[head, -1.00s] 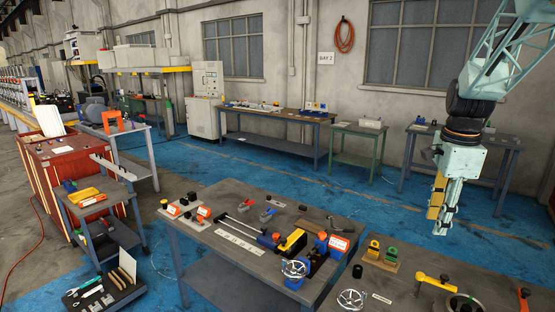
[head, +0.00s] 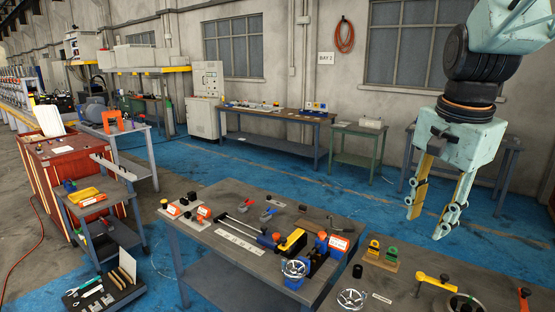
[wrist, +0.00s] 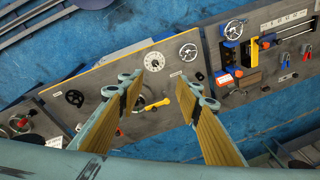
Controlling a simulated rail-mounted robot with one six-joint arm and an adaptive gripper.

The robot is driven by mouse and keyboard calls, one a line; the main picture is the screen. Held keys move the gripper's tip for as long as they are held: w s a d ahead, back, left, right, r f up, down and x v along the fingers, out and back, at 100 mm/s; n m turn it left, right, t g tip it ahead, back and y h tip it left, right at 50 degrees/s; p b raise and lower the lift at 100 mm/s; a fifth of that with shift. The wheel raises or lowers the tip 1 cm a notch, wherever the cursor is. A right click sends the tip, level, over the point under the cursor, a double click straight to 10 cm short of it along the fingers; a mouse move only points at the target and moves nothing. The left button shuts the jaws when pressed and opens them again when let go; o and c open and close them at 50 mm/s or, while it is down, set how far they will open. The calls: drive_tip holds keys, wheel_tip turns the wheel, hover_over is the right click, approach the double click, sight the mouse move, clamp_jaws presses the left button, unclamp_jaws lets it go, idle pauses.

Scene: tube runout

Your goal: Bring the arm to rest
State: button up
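My gripper (head: 427,226) hangs at the right of the head view, pointing down, above and behind the right bench (head: 410,290). Its two fingers with yellow-tan pads are spread apart, and nothing is between them. In the wrist view my gripper (wrist: 155,95) is also open and empty, with the bench tops well below its fingertips. The arm above it is pale green with dark joints and runs out of the top right of the head view.
The front bench (head: 215,225) carries a blue and yellow fixture (head: 290,245) and a handwheel (head: 296,268). The right bench holds another handwheel (head: 351,299) and a yellow-handled part (head: 432,281). Blue floor (head: 270,165) lies clear behind the benches.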

drive_tip(key=s+a+n, duration=0.3)
drive_tip(key=s+n, duration=0.1)
drive_tip(key=s, duration=0.4)
drive_tip(key=s+a+n+t, duration=0.1)
drive_tip(key=s+a+n, duration=0.3)
drive_tip(key=s, duration=0.5)
drive_tip(key=s+a+n, duration=0.4)
drive_tip(key=s, duration=0.5)
drive_tip(key=shift+s+a+n+t, duration=0.15)
drive_tip(key=shift+s+n+t, duration=0.05)
drive_tip(key=shift+n+t, duration=0.2)
drive_tip(key=shift+f, duration=0.1)
